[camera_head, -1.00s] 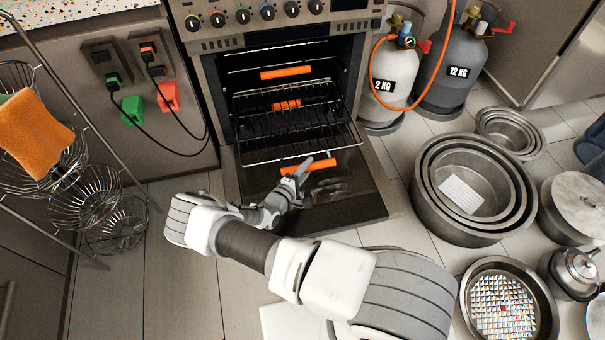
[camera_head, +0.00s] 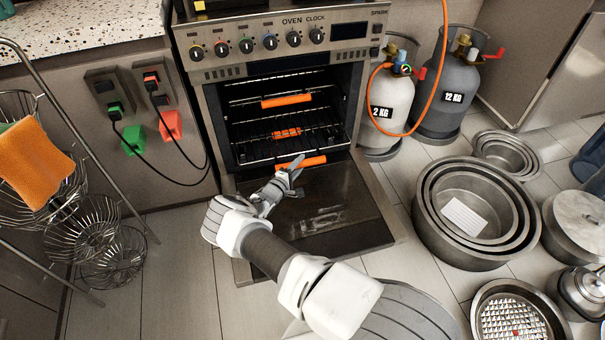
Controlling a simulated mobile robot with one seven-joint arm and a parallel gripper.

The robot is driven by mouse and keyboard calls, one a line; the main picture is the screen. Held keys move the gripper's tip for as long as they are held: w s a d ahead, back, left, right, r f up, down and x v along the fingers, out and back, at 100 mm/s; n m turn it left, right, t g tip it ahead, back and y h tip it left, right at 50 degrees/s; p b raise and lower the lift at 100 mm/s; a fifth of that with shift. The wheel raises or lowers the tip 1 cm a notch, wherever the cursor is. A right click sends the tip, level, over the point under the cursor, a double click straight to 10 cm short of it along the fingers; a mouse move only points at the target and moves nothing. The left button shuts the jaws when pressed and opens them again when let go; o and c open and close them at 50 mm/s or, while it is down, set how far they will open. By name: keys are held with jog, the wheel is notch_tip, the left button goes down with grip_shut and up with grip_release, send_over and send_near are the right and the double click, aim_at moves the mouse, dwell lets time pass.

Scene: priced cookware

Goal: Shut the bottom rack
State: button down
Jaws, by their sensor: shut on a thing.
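The oven (camera_head: 213,110) stands open, with its dark glass door (camera_head: 330,205) folded down flat in front. The bottom rack's orange handle (camera_head: 312,161) is at the oven mouth, just above the inner edge of the door. The rack's wires behind it are dark and hard to make out. My gripper (camera_head: 290,169) is at the left part of this handle, shut on it.
Two more orange handles, an upper one (camera_head: 287,100) and a middle one (camera_head: 287,133), show inside the oven. Gas bottles (camera_head: 445,100) stand right of it. Nested round pans (camera_head: 430,215) lie on the floor at right. A wire basket stand (camera_head: 80,225) is at left.

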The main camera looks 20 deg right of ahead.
aim_at(293, 153)
jog(key=shift+w, duration=3.2)
jog(key=shift+a, duration=0.1)
jog(key=c, duration=0.6)
grip_release()
jog(key=shift+s+a+r+p, duration=0.2)
jog(key=shift+s+a+p, duration=0.2)
jog(key=shift+p, duration=0.1)
jog(key=shift+p+v, duration=3.15)
jog(key=shift+v, duration=4.95)
